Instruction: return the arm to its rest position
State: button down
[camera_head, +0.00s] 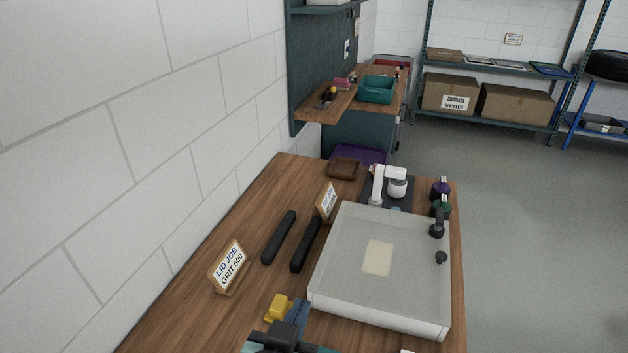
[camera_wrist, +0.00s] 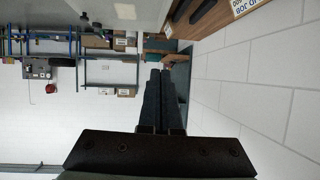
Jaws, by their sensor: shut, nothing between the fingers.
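My gripper (camera_wrist: 162,78) shows in the wrist view, its two long dark fingers lying side by side, shut with nothing between them. The fingers point across the room toward the far shelves and workbench, clear of any surface. The wooden bench (camera_wrist: 208,22) shows at the top right of that view, beside the fingers and apart from them. I cannot make out my gripper for certain in the head view.
The wooden bench (camera_head: 168,318) runs along the white wall. It carries a white lid tray (camera_head: 378,318), a grit sign (camera_head: 228,266), dark bars (camera_head: 279,238), a yellow block (camera_head: 276,308) and a white-headed device (camera_head: 397,186). The floor (camera_head: 545,250) to the right is clear.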

notch_tip(320, 180, up, 27)
jog(key=w+n+t+y, duration=0.1)
jog(key=w+t, duration=0.2)
jog(key=t, duration=0.5)
jog(key=s+d+r+n+t, duration=0.1)
jog(key=s+r+t, duration=0.2)
jog(key=r, duration=0.6)
jog(key=s+d+r+t+y, duration=0.1)
jog(key=s+r+t, duration=0.2)
jog(key=s+r, duration=0.3)
notch_tip(320, 180, up, 3)
jog(key=shift+s+d+r+n+t, duration=0.2)
jog(key=shift+n+t, duration=0.2)
